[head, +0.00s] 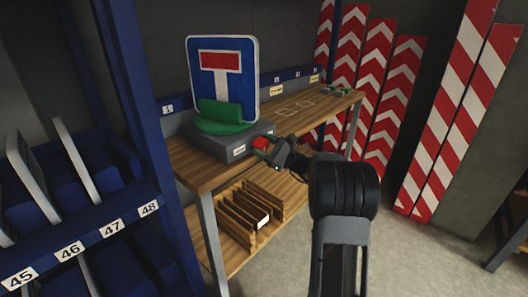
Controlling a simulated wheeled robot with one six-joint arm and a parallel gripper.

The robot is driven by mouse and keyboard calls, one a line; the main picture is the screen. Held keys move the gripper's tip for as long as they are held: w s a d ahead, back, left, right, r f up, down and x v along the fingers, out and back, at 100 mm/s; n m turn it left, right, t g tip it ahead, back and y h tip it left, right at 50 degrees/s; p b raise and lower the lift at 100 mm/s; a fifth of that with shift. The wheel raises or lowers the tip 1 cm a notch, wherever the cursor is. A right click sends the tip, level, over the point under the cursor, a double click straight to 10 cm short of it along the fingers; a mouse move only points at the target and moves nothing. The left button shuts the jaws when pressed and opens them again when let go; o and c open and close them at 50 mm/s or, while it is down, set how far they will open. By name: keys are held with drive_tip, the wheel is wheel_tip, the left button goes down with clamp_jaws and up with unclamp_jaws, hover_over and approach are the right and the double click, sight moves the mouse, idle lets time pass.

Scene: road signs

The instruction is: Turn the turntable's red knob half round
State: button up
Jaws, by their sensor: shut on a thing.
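The turntable has a grey base (210,144) on the wooden bench, with a green round plate (215,127) on top. A blue sign with a white and red T (224,75) stands upright on the plate, behind a green holder (219,112). The red knob (260,143) is on the base's right front side. My gripper (264,149) is at the knob, shut on it, reaching in from the right. Its fingers partly hide the knob.
A wooden slotted rack (252,212) sits on the bench's lower shelf. A blue rack (75,228) holding signs stands at left. Striped red and white boards (375,95) lean at the back. The bench top (320,105) right of the turntable is mostly clear.

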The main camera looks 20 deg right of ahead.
drive_tip(key=shift+a+f+n+g+y+b, duration=0.15)
drive_tip(key=shift+n+g+b, duration=0.25)
drive_tip(key=shift+n, duration=0.45)
drive_tip(key=shift+d+f+n+g+y+b, duration=0.15)
drive_tip(key=shift+n+g+b, duration=0.25)
drive_tip(key=shift+n, duration=0.45)
drive_tip(key=shift+a+r, duration=0.1)
drive_tip(key=o, duration=0.9)
drive_tip(key=shift+r, duration=0.1)
